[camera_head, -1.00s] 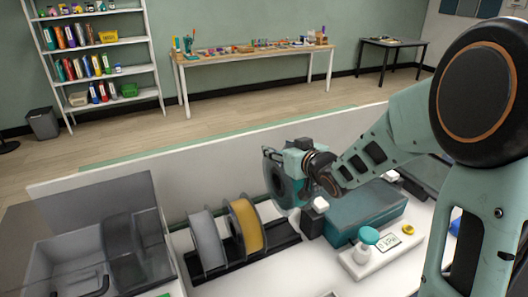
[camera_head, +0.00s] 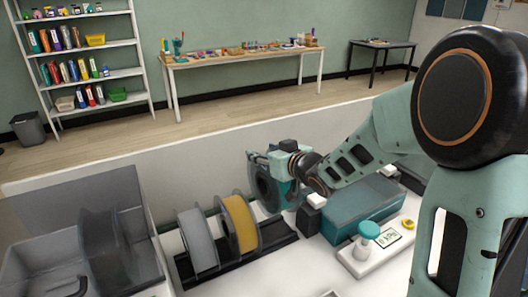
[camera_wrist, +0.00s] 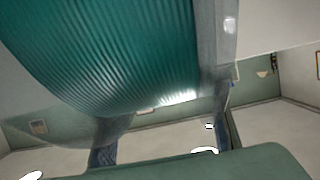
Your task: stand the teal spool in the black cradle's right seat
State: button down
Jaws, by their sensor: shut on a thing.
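The teal spool (camera_head: 263,187) is in my gripper (camera_head: 281,166). It is upright with dark see-through flanges, above and behind the right end of the black cradle (camera_head: 270,246). Its teal winding (camera_wrist: 110,50) fills the upper left of the wrist view, with a grey flange at its right. My gripper is shut on it. The cradle's left seat holds a grey spool (camera_head: 197,240) and its middle seat a yellow spool (camera_head: 239,223). The right seat looks empty. I cannot tell the gap between the teal spool and the yellow spool's flange.
A teal see-through box (camera_head: 360,210) stands right of the cradle, with a small white-topped dark block (camera_head: 314,203) between them. A white scale (camera_head: 372,250) with a teal-capped jar is in front. A grey lidded bin (camera_head: 35,255) stands left. A low white partition (camera_head: 120,180) runs behind.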

jog(key=shift+f+b, duration=3.85)
jog(key=shift+f, duration=0.7)
jog(key=shift+f+b, duration=0.3)
jog(key=shift+f, duration=0.1)
jog(key=c, duration=0.9)
grip_release()
jog(key=shift+s+f, duration=0.1)
jog(key=shift+f, duration=0.15)
jog(key=v, duration=1.2)
jog(key=shift+r, duration=0.2)
jog(key=shift+d, duration=0.1)
